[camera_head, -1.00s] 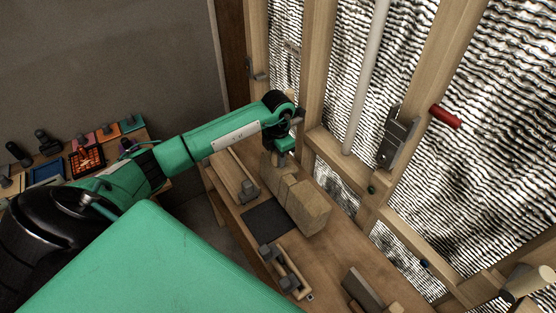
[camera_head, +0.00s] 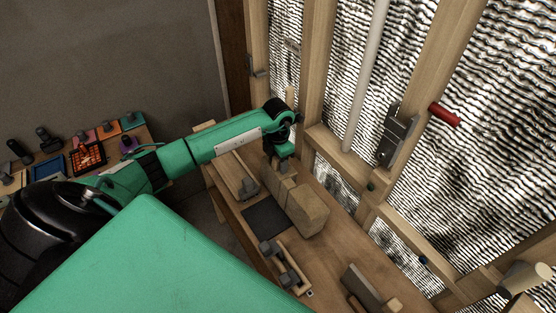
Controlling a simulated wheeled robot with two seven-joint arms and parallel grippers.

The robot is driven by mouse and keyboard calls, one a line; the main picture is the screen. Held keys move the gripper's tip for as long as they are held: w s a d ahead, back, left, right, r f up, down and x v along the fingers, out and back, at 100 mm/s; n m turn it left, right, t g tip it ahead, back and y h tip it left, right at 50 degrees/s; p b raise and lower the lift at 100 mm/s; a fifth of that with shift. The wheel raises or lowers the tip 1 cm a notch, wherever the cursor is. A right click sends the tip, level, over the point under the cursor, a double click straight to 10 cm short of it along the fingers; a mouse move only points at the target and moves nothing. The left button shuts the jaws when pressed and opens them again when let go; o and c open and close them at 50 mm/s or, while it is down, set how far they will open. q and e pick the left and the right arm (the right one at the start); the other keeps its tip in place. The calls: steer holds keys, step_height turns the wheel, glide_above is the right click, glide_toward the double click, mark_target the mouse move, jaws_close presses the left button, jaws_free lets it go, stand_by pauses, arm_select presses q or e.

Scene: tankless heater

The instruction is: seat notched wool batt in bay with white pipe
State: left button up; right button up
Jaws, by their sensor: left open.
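Tan blocks that look like wool batts (camera_head: 300,208) lie on the wooden bench (camera_head: 345,255); I cannot make out which one is notched. My left gripper (camera_head: 283,172) points down at the far end of these blocks, its jaws open. Its fingertips are small and partly hidden, and I cannot tell whether they touch a block. The white pipe (camera_head: 366,75) runs upright in the bay between two wooden studs (camera_head: 318,60), in front of silvery wrinkled backing. My right gripper is not in view.
A dark mat (camera_head: 265,216) and a wooden tray with grey tools (camera_head: 285,267) lie on the bench. A grey metal box (camera_head: 396,135) and a red cylinder (camera_head: 445,115) are by the right stud. A side table with colored trays (camera_head: 88,157) stands at left.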

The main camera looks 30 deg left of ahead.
arm_select(q)
steer(key=shift+r, duration=0.1)
step_height(320, 180, up, 4)
steer(key=b, duration=0.3)
step_height(320, 180, up, 10)
steer(key=b, duration=0.2)
steer(key=shift+f, duration=0.2)
